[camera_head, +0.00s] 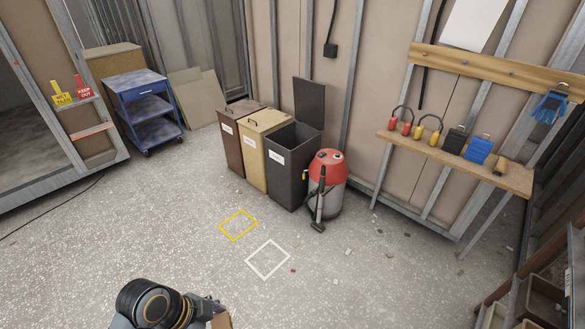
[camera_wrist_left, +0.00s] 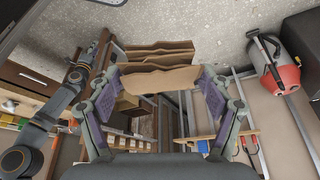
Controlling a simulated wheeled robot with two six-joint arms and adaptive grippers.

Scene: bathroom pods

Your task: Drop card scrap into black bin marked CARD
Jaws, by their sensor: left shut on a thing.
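The card scrap (camera_wrist_left: 162,80) is a brown, wavy-edged piece between the fingertips of my left gripper (camera_wrist_left: 160,84), which is shut on it. More brown wavy sheets (camera_wrist_left: 155,56) show just above it in the wrist view; I cannot tell whether they are part of the scrap. In the head view a brown corner (camera_head: 221,321) shows at the bottom edge beside my left gripper (camera_head: 205,312), well short of the bins. The black bin (camera_head: 287,180) stands with its lid (camera_head: 310,104) raised. Its white label is too small to read. My right gripper is not visible.
A tan bin (camera_head: 253,160) and a brown bin (camera_head: 232,150) stand left of the black one, lids down. A red-and-grey vacuum (camera_head: 327,190) stands close at its right. Yellow (camera_head: 238,225) and white (camera_head: 268,260) floor squares lie in front; the floor between is mostly clear.

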